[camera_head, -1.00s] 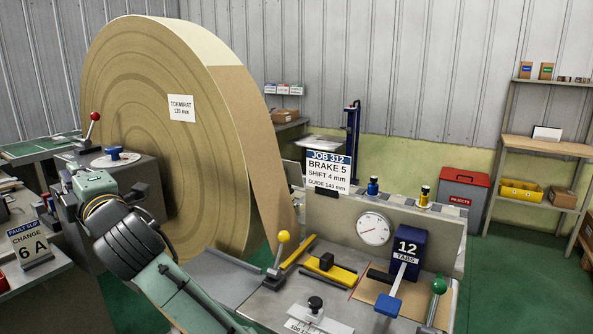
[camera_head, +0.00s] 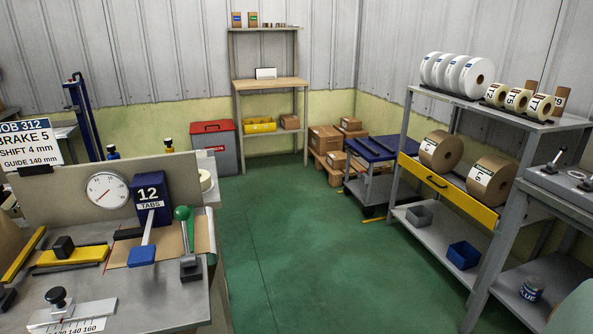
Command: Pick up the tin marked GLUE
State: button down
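A small tin (camera_head: 532,289) stands on the lower grey shelf at the far right. Its dark blue label shows the letters "LUE" in white; the start of the word is turned out of sight. The picture's bottom right corner holds a rounded pale green part close to the tin in the picture, which looks like a piece of my arm. My gripper is not in view.
A grey shelf rack (camera_head: 497,112) holds white and brown rolls, with blue and grey bins below. A blue-topped cart (camera_head: 373,150) and cartons (camera_head: 325,140) stand behind. The green floor (camera_head: 300,240) between machine and rack is clear.

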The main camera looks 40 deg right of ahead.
aim_at(532, 287)
jog(key=z, duration=2.7)
jog(key=i+l, duration=0.15)
jog(key=i, duration=0.35)
jog(key=i+l+u, duration=0.1)
jog(key=i, duration=0.4)
jog(key=i+l, duration=0.2)
jog(key=i, duration=0.3)
jog(key=j+u, duration=0.05)
